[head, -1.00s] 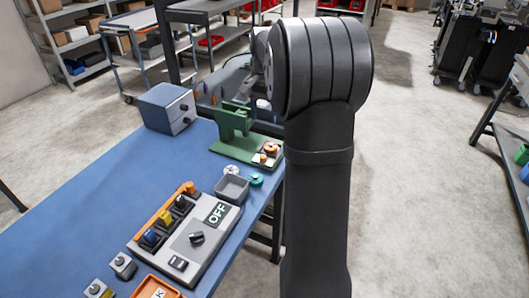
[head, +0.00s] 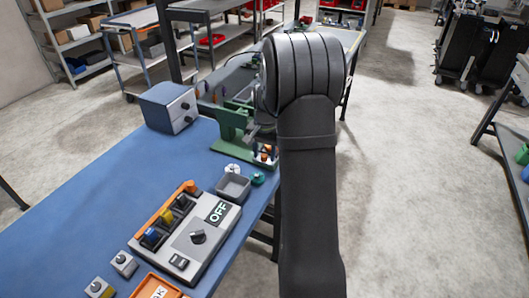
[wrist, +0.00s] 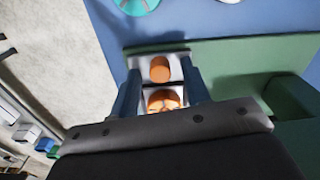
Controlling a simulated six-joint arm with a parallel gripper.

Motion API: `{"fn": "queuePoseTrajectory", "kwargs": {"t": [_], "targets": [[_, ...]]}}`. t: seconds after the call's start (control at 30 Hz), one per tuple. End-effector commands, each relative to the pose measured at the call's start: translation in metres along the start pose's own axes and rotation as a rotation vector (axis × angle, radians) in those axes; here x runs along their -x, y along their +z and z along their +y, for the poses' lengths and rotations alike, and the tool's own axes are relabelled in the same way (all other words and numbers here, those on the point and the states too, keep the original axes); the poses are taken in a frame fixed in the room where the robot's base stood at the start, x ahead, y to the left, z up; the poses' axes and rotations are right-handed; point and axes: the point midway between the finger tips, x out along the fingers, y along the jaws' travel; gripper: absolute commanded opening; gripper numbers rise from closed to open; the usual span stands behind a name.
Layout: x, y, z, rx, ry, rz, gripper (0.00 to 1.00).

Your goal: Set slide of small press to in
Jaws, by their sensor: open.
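The small press (head: 233,125) is green and stands at the far right edge of the blue table. Its light slide plate with orange parts (head: 265,154) shows at its front, partly hidden by my arm. In the wrist view, the slide plate (wrist: 172,56) lies on the green base (wrist: 235,55), with an orange knob (wrist: 160,68) and a second orange round part (wrist: 163,99) nearer my gripper body. My gripper (wrist: 161,75) is open, with one dark finger on each side of the plate and knob. Whether the fingers touch the plate cannot be told.
A grey-blue box (head: 168,107) stands left of the press. A grey tray (head: 233,187), a green round part (head: 258,179) and a white round part (head: 232,168) lie in front. A control panel reading OFF (head: 190,240) is nearer. The left table top is clear.

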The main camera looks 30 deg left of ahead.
Motion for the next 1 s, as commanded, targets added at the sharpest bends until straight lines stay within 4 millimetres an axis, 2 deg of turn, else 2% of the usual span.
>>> {"fn": "queuePoseTrajectory", "kwargs": {"t": [0.2,0.4,0.43,0.63,0.87,1.0], "targets": [[0.000,0.000,0.000,0.000,0.000,0.000,0.41],[0.000,0.000,0.000,0.000,0.000,0.001,0.02],[0.000,0.000,0.000,0.000,0.000,0.001,0.00],[0.000,-0.001,-0.003,0.001,0.000,0.001,0.00],[0.000,-0.005,-0.034,0.003,-0.001,0.001,0.00],[0.001,-0.006,-0.035,0.000,-0.001,0.002,0.00]]}}
